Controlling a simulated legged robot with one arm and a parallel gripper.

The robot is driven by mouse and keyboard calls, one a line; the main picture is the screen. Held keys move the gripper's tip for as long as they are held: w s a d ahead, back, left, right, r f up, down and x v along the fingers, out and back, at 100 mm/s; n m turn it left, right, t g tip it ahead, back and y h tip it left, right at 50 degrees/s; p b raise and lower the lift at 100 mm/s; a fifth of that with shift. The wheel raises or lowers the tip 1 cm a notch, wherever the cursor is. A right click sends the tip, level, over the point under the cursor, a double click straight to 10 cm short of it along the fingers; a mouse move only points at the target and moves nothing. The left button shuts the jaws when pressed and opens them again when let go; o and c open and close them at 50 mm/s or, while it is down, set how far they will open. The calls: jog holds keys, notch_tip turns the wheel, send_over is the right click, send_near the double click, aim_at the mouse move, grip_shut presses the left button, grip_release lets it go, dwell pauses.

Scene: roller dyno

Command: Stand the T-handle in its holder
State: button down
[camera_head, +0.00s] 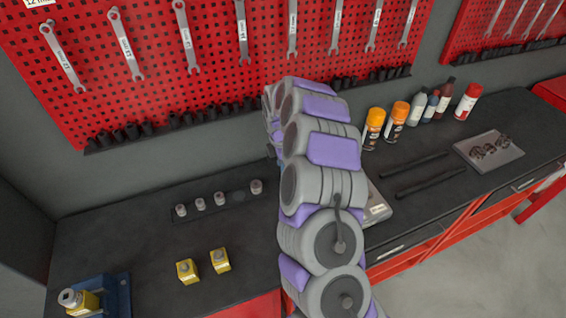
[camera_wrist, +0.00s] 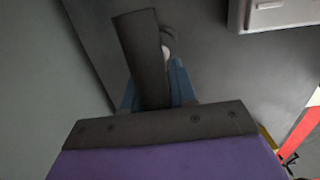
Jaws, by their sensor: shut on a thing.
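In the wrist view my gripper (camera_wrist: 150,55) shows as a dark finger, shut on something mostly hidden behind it. Blue parts (camera_wrist: 180,82) show on both sides of the finger and a small pale rounded bit beside it; I take this to be the T-handle, but its full shape and tilt are hidden. In the head view my grey and purple arm reaches toward the back of the bench and covers the gripper. Only a small bluish bit shows at the arm's left edge there. I cannot make out the T-handle's holder in either view.
A dark strip with several sockets (camera_head: 220,204) lies left of my arm. Two yellow blocks (camera_head: 188,271) and a blue fixture (camera_head: 117,292) stand in front. A grey case (camera_head: 377,208) is partly behind my arm. Bottles (camera_head: 398,113) and a tray (camera_head: 489,152) stand right. A red pegboard (camera_head: 215,75) rises behind.

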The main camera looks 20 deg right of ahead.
jog(key=shift+f, duration=0.7)
grip_release()
dwell(0.7)
jog(key=shift+r, duration=0.1)
dwell(0.4)
jog(key=shift+a+r+p, duration=0.15)
jog(key=shift+r+p, duration=0.6)
jog(key=shift+r, duration=0.95)
jog(key=shift+a+r+p, duration=0.1)
jog(key=shift+r+p, duration=0.6)
jog(key=shift+r, duration=0.95)
